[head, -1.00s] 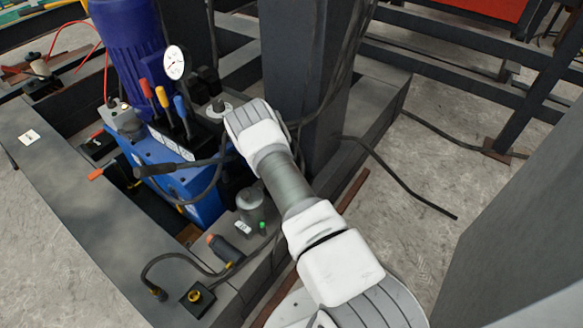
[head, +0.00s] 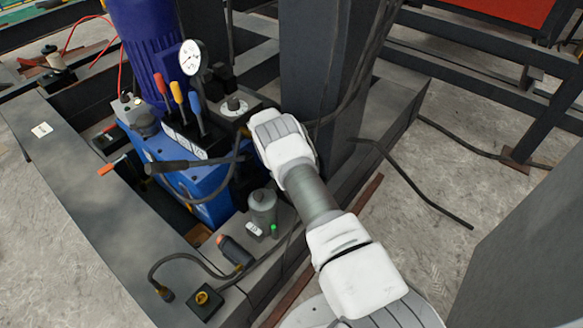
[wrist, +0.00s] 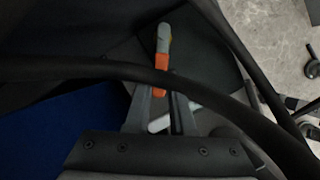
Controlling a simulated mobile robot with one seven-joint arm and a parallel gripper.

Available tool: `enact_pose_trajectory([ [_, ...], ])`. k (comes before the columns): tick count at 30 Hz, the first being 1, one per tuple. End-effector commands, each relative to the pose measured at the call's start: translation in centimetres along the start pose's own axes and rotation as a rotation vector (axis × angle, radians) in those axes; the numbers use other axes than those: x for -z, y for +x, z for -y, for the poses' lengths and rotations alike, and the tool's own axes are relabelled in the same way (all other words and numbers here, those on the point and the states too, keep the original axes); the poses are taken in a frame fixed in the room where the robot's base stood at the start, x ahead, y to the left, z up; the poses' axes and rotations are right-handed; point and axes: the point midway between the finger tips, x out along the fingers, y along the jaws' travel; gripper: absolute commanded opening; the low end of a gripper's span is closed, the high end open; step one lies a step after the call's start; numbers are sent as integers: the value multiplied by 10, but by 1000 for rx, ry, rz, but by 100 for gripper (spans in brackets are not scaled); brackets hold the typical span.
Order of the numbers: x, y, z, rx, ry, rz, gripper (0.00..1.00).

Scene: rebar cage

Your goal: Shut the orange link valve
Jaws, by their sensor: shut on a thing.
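The orange link valve shows in the wrist view as a slim handle (wrist: 162,62) with an orange grip and a grey tip, pointing away from my gripper. My gripper (wrist: 160,92) has its two dark fingers on either side of the handle's near end and is shut on it. A thick black hose crosses in front of the fingers and hides part of them. A pale rod lies just below the handle between the fingers. In the head view my white wrist hides the gripper and the valve, beside the dark post.
A blue hydraulic unit (head: 196,185) with colored levers and a gauge (head: 190,57) stands left of my wrist. A dark upright post (head: 313,85) is close behind it. Hoses loop around, and a black hand lever (head: 185,164) sticks out left. Open floor (head: 400,230) lies at the right.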

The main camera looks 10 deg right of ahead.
Motion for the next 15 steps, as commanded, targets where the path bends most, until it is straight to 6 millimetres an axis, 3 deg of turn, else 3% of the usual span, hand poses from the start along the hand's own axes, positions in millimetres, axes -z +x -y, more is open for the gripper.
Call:
enact_pose_trajectory([
  [15,-1,1,-9,55,135,0,0],
])
